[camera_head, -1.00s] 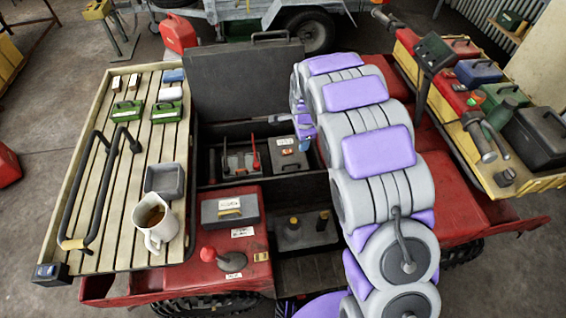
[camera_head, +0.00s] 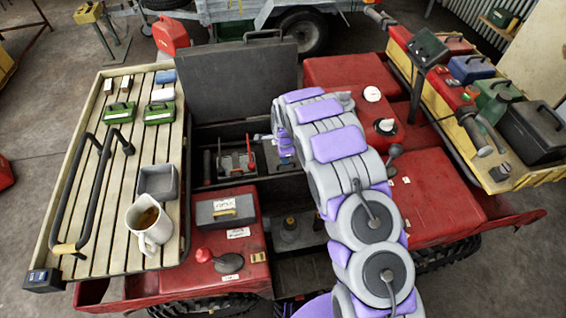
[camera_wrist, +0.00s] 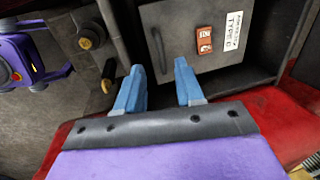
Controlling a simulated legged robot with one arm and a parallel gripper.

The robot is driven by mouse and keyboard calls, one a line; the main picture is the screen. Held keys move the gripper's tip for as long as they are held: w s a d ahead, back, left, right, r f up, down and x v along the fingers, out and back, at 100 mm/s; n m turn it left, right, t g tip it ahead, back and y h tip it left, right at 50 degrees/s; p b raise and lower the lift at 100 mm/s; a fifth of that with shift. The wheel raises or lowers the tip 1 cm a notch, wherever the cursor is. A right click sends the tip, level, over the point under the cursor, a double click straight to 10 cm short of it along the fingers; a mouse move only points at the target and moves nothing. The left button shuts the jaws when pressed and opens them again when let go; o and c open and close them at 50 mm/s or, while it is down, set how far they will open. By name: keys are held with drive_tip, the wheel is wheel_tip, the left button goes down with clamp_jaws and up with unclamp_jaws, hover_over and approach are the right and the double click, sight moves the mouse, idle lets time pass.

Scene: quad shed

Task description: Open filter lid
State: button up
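I see no contact and cannot tell the remaining gap. In the head view my arm hides most of the lid's box and the fingers.
The box sits in a dark bay (camera_head: 207,165) of the red vehicle, beside a tool tray (camera_head: 237,162). A raised black cover (camera_head: 240,80) stands behind. A slatted rack (camera_head: 88,190) with a mug (camera_head: 149,220) is left; a crowded yellow tray (camera_head: 520,178) is right.

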drive_tip(key=shift+w+a+f+b, duration=0.1)
drive_tip(key=shift+w+f+b, duration=0.1)
drive_tip(key=shift+f, duration=0.85)
drive_tip(key=shift+w+f+b, duration=0.1)
drive_tip(key=shift+w+f, duration=0.1)
drive_tip(key=shift+f, duration=0.8)
drive_tip(key=shift+w+a+f+b, duration=0.1)
drive_tip(key=shift+w+f, duration=0.1)
drive_tip(key=shift+f, duration=0.85)
clamp_jaws()
drive_tip(key=shift+r, duration=0.1)
